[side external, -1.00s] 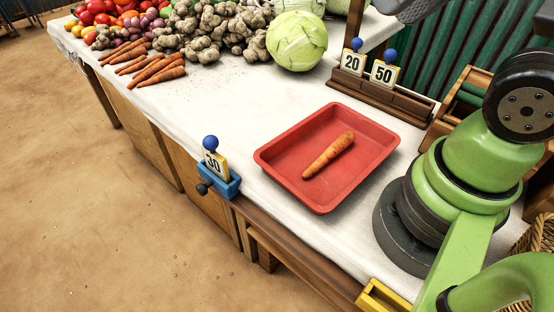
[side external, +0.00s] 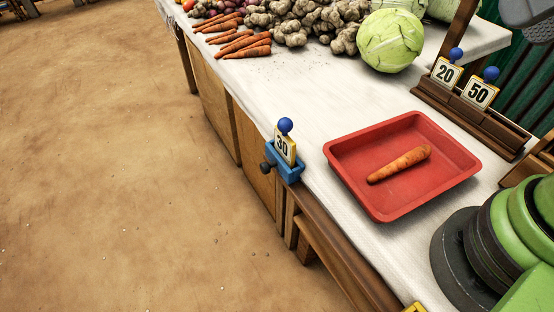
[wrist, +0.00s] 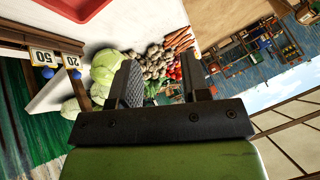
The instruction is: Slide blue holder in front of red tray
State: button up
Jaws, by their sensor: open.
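The blue holder (side external: 286,166) is clamped on the table's front edge, left of the red tray, in the side external view. It holds a card marked 30 with a blue knob on top. A dark knob sticks out from its front. The red tray (side external: 384,205) lies on the white tabletop with one carrot (side external: 400,164) in it. My gripper (wrist: 161,82) shows in the wrist view, open and empty, its two dark fingers apart. It is away from the holder, which is not in the wrist view. The tray's edge (wrist: 72,15) shows at that view's top.
A wooden rack (side external: 470,112) with cards 20 and 50 stands behind the tray. Cabbages (side external: 391,41), knobbly roots (side external: 300,22) and carrots (side external: 240,46) lie at the back. The table edge between holder and tray front is clear.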

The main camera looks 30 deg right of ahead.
jog(key=shift+o, duration=0.4)
jog(key=shift+w, duration=0.2)
jog(key=n+g+h, duration=0.3)
jog(key=n+h, duration=0.2)
jog(key=n, duration=1.1)
send_over(263, 168)
jog(key=s+d, duration=0.4)
jog(key=s, duration=0.1)
notch_tip(263, 168, down, 15)
jog(key=a+f+n+t, duration=0.2)
jog(key=a+f+n, duration=0.5)
jog(key=f, duration=0.5)
jog(key=shift+h, duration=0.4)
jog(key=x, duration=0.9)
jog(key=shift+w+f, duration=0.1)
jog(key=shift+f, duration=0.05)
grip_shut()
